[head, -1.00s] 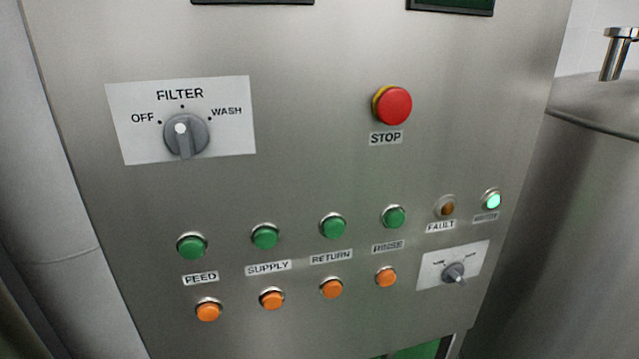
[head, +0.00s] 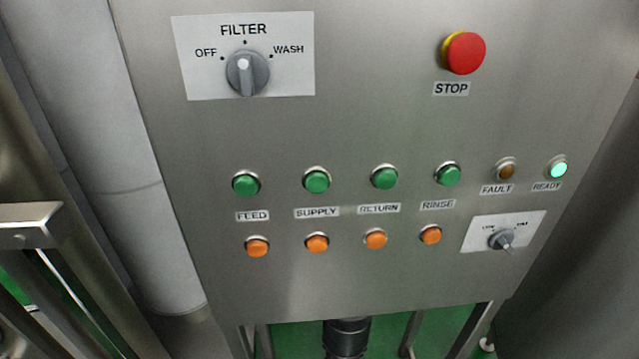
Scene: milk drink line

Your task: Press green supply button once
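The green supply button (head: 317,180) is on the steel control panel (head: 350,125), directly above the label SUPPLY (head: 317,212). It is second from the left in a row of green buttons. An orange button (head: 317,243) sits below the same label. The green feed button (head: 246,184) is to its left and the green return button (head: 384,177) to its right. My gripper is not in the head view, and nothing covers the supply button.
The red stop button (head: 464,53) is at upper right and the filter knob (head: 247,73) at upper left. The green ready lamp (head: 558,168) is lit; the fault lamp (head: 506,169) looks dark amber. A steel frame (head: 30,222) stands at left. The space before the panel looks clear.

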